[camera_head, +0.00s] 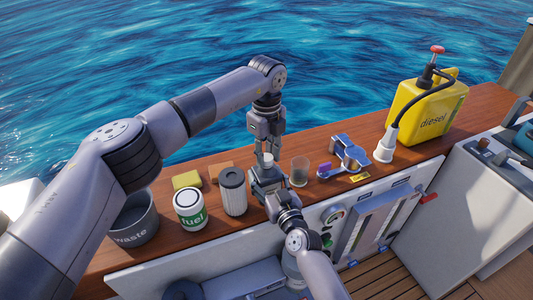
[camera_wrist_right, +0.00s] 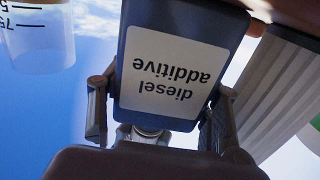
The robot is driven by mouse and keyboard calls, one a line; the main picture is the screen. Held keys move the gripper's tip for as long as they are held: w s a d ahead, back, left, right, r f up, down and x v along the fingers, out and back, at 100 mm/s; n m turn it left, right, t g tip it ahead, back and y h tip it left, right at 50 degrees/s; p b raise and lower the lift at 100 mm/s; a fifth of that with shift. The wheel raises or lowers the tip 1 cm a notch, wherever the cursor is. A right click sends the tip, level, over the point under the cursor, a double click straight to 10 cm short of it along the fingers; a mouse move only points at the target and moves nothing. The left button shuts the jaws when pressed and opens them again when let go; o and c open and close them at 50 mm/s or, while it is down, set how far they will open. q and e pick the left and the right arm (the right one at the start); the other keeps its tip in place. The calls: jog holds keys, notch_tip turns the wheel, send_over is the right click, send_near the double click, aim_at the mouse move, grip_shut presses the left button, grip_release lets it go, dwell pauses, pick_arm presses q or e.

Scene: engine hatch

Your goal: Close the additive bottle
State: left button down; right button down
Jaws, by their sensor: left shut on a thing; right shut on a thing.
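The dark blue additive bottle (camera_wrist_right: 165,70) fills the middle of the right wrist view, its "diesel additive" label upside down there. My right gripper (camera_wrist_right: 158,112) is shut on it, one finger on each side. In the head view, my right gripper (camera_head: 267,180) comes from below and hides most of the bottle. My left gripper (camera_head: 267,146) points down from above, directly over the bottle. It is shut on a small white cap (camera_head: 267,159) at the bottle's top. I cannot tell whether the cap is seated on the neck.
Left are a grey filter (camera_head: 233,192), a fuel can (camera_head: 190,210), a yellow sponge (camera_head: 187,180) and a waste bin (camera_head: 134,220). A yellow diesel canister (camera_head: 420,110) stands far right.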

pick_arm(q)
jog(key=m, duration=1.2)
jog(key=shift+m, duration=0.3)
jog(key=m, duration=0.6)
jog(key=shift+m, duration=0.3)
jog(key=m, duration=0.5)
jog(key=c, duration=1.3)
grip_release()
jog(key=shift+r, duration=2.2)
